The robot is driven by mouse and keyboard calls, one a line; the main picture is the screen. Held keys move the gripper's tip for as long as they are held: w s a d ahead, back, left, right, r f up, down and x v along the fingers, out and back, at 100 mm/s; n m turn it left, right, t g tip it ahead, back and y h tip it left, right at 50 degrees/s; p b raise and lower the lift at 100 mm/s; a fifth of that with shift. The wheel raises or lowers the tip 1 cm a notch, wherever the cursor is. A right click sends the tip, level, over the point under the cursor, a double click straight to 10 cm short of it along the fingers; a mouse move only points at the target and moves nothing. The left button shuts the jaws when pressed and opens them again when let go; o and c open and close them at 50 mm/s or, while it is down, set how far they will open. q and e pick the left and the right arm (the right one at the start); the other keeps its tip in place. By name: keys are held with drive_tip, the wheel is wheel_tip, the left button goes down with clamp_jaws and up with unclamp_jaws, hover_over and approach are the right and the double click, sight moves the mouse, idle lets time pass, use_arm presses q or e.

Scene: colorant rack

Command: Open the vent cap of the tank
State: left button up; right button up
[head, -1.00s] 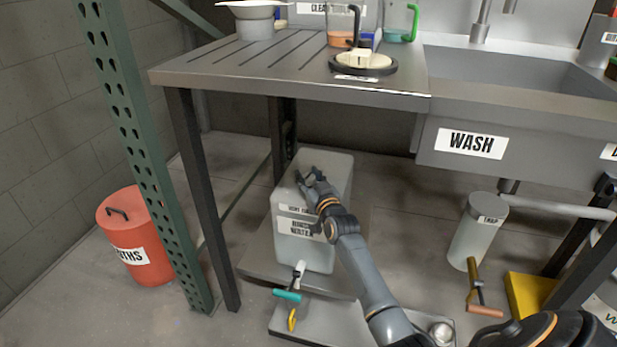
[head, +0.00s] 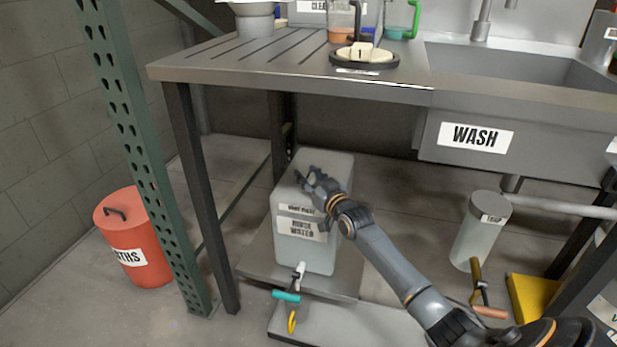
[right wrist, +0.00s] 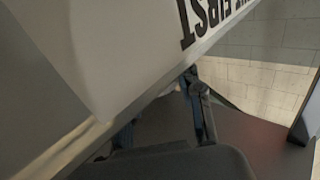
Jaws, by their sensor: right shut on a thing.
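The pale grey tank (head: 305,255) stands under the left worktop, with a vent label (head: 296,209) and a larger water label on its front. A white spout with a teal handle (head: 287,296) sits low on the tank's front. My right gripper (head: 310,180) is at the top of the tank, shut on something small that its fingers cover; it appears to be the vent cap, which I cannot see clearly. In the right wrist view, the tank's wall (right wrist: 85,60) with "FIRST" lettering fills the upper left, and the fingers (right wrist: 165,100) are partly hidden behind its edge. My left gripper is not in view.
The worktop (head: 220,65) overhangs the tank, with a dark leg (head: 200,200) to its left. A red bin (head: 133,240) stands farther left. A trap cylinder (head: 480,235) and yellow block (head: 533,297) are at right, below the wash sink (head: 530,75).

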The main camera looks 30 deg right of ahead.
drive_tip(key=o, duration=1.2)
drive_tip(key=s, duration=1.2)
drive_tip(key=shift+a, duration=0.35)
